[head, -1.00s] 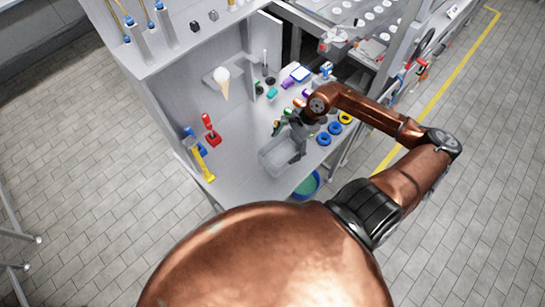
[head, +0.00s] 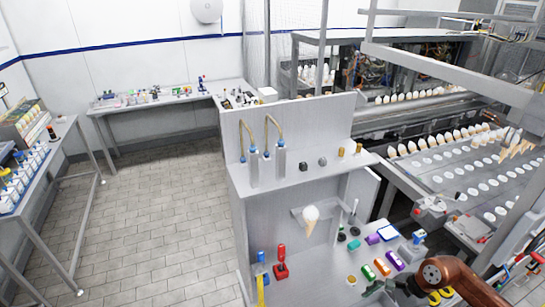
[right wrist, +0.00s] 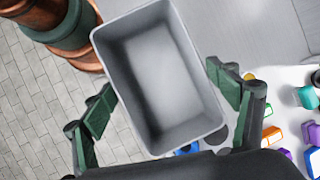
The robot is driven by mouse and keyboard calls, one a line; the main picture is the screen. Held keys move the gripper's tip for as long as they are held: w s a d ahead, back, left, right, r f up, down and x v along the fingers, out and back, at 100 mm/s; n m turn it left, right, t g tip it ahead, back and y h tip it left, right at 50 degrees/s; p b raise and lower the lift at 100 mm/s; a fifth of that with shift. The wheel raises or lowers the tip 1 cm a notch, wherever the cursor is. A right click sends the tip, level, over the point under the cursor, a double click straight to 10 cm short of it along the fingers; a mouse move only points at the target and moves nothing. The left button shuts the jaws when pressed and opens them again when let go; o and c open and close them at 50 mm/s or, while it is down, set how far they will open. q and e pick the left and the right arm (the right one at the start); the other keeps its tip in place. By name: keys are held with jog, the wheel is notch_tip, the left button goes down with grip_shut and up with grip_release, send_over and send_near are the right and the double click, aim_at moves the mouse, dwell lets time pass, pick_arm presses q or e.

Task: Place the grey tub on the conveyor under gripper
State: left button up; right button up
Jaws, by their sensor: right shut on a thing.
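The grey tub (right wrist: 160,78) is an empty, open rectangular box, seen from above in the right wrist view. My right gripper (right wrist: 165,95) is shut on it, with one dark green finger at each side. In the head view my right gripper (head: 388,290) shows only in part at the bottom edge, and the tub cannot be made out there. The conveyor (head: 455,172), with rows of white-topped cones and round holders, lies at the right of the head view, beyond the worktop. My left gripper is not in view.
The grey workstation (head: 300,165) has a raised back shelf. Coloured blocks (head: 383,266), a red-handled tool (head: 281,262) and a cone (head: 310,219) are on its near side. Metal rails (head: 425,22) cross above the conveyor. Tiled floor at left is clear.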

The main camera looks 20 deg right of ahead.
jog(key=w+a+f+n+g+b, duration=0.1)
jog(key=w+a+n, duration=0.1)
jog(key=a, duration=0.2)
jog(key=w+a+f+n+g+b, duration=0.1)
jog(key=w+a+f+n, duration=0.1)
jog(key=a+n, duration=0.1)
jog(key=w+a+f+n+g+b, duration=0.1)
jog(key=a+n, duration=0.1)
jog(key=a, duration=0.3)
jog(key=shift+w+a+f+n+b, duration=0.2)
jog(key=shift+w+f+n+b, duration=0.1)
jog(key=shift+w, duration=0.1)
pick_arm(q)
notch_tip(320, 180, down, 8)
jog(key=b, duration=0.4)
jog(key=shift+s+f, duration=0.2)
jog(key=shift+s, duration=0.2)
pick_arm(e)
jog(key=w+a+n+g+h, duration=0.1)
jog(key=a+n, duration=0.2)
jog(key=w+a+n+g, duration=0.1)
jog(key=w+a+n, duration=0.1)
jog(key=a+n, duration=0.2)
jog(key=w+a+n+g+h, duration=0.1)
jog(key=a+n, duration=0.2)
jog(key=shift+w+a+r+n+h, duration=0.2)
jog(key=shift+r+n+h, duration=0.1)
jog(key=shift+r+n, duration=0.1)
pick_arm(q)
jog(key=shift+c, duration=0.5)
